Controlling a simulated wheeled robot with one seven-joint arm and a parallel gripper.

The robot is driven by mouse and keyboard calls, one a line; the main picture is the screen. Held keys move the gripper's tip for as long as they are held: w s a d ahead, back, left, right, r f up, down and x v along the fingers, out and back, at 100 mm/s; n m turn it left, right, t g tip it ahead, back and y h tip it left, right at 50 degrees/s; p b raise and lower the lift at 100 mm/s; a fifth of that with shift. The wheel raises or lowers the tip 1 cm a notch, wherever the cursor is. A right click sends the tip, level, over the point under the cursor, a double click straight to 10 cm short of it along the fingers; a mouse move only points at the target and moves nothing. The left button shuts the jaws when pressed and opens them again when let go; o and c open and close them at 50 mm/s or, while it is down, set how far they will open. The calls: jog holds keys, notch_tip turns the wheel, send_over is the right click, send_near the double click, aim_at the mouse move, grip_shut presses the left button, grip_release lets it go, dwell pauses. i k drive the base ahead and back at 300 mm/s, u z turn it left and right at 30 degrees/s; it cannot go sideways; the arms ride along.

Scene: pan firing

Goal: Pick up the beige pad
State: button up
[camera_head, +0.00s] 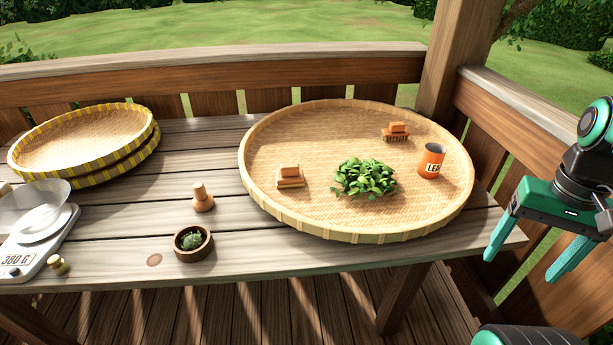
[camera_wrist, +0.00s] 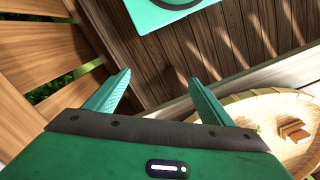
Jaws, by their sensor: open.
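The beige pad (camera_head: 290,178), a light block with an orange-brown wooden grip on top, lies on the left part of the large round woven tray (camera_head: 300,215). My gripper (camera_head: 521,266) is open and empty at the far right, beyond the table's right end and well apart from the pad. In the wrist view, my gripper's fingers (camera_wrist: 158,78) are spread with nothing between them. The tray's edge (camera_wrist: 240,100) shows at the right there, with a small brown-topped block on it; I cannot tell which block this is.
The tray also holds a dark-bristled brush (camera_head: 396,132), a pile of green leaves (camera_head: 365,178) and an orange cup (camera_head: 431,161). A wooden peg (camera_head: 202,198), a small bowl (camera_head: 193,243), a scale (camera_head: 38,245) and yellow-rimmed trays (camera_head: 85,140) stand left. A post (camera_head: 458,60) and railing border the table.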

aim_at(290, 175)
jog(key=u, duration=2.5)
jog(key=i, duration=0.55)
jog(key=z, duration=2)
jog(key=i, duration=0.5)
jog(key=u, duration=0.05)
